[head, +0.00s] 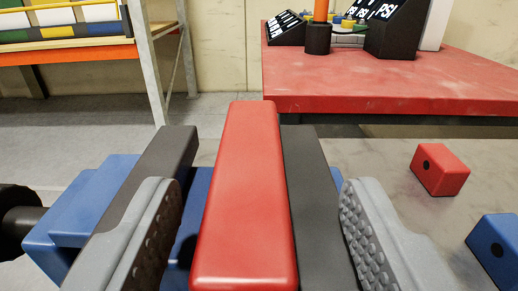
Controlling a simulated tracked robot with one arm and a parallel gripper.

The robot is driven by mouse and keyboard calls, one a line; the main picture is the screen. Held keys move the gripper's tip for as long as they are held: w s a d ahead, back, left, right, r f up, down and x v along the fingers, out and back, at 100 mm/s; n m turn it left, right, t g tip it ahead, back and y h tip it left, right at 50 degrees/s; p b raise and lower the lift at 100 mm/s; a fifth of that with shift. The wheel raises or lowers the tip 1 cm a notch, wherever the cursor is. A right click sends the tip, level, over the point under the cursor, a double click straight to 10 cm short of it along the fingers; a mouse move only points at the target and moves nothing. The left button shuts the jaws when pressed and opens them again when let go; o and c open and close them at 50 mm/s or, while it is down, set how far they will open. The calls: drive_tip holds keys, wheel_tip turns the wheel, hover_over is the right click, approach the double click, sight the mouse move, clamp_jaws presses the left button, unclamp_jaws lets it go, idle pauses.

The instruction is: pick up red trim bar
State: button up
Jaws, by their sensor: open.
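The red trim bar (245,205) is a long red block with rounded edges, in the middle of the head view, running away from me. It appears to lie on or beside dark grey bars (312,205) of the blue chassis (75,215). My gripper (258,235) is open, with one grey studded finger on each side of the red bar. There is a gap between each finger and the bar, so neither appears to touch it. The near end of the bar is close to the bottom edge of the view.
A small red block (440,170) with a dark hole and a blue block (497,250) lie on the grey surface at right. A red-topped table (400,85) with dark boxes stands behind. An orange-edged shelf rack (70,53) is at back left. Grey floor shows between.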

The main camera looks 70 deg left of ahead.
sight(256, 176)
drive_tip(key=shift+b+x, duration=0.5)
drive_tip(key=shift+x, duration=1.4)
drive_tip(key=shift+s, duration=0.1)
drive_tip(key=c, duration=1.1)
